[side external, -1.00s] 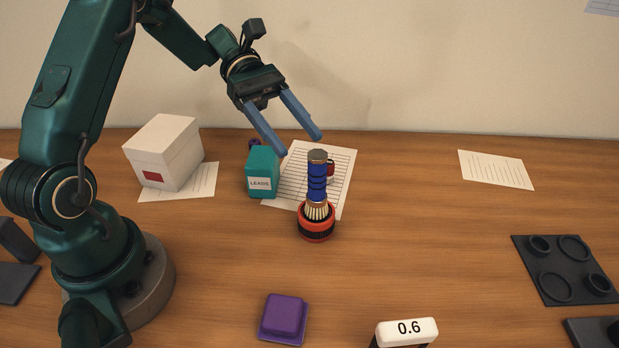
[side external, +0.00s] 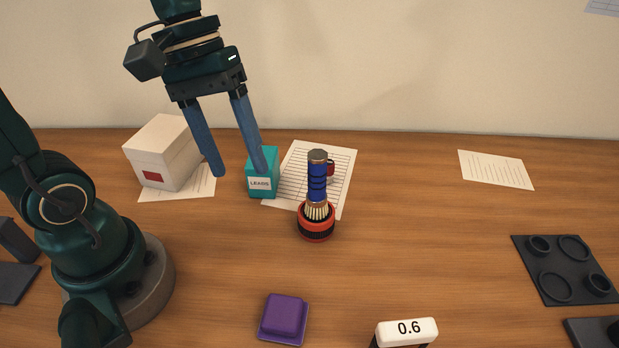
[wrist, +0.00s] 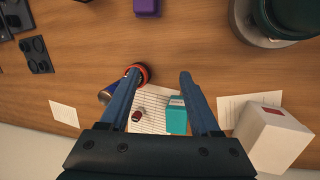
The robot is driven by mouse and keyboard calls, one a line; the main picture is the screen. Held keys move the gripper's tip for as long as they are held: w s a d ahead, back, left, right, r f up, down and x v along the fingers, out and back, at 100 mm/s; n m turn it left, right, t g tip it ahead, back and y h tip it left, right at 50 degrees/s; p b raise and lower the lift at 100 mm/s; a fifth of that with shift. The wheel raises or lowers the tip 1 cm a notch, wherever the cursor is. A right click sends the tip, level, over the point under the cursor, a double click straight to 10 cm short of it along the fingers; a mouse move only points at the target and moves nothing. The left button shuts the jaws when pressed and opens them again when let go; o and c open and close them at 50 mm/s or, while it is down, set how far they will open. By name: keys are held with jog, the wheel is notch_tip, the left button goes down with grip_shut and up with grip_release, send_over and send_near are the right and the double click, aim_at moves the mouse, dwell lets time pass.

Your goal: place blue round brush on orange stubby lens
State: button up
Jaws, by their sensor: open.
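The blue round brush (side external: 317,179) stands upright, bristles down, on the orange stubby lens (side external: 316,226), which sits on the table. In the wrist view the brush (wrist: 105,95) is partly hidden behind a finger, and the lens (wrist: 144,72) shows near that fingertip. My gripper (side external: 243,175) is open and empty, up and to the left of the brush in the side view, its fingers pointing down. The gripper (wrist: 158,72) also shows in the wrist view with its fingers well apart. It does not touch the brush.
A teal LEADS box (side external: 262,184) stands left of the brush, partly behind a finger. A white box (side external: 165,150) is farther left. A purple block (side external: 284,317), a 0.6 label block (side external: 407,331) and a dark tray (side external: 563,289) lie around. Table right of the lens is clear.

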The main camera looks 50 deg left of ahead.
jog(key=s+m+t+y, duration=0.1)
jog(key=m, duration=0.1)
jog(key=s+a+m+t+y, duration=0.1)
jog(key=m+t, duration=0.1)
jog(key=s+a+m+t+y, duration=0.1)
jog(key=m+t, duration=0.1)
jog(key=shift+s+r+m, duration=0.1)
jog(key=shift+m, duration=0.2)
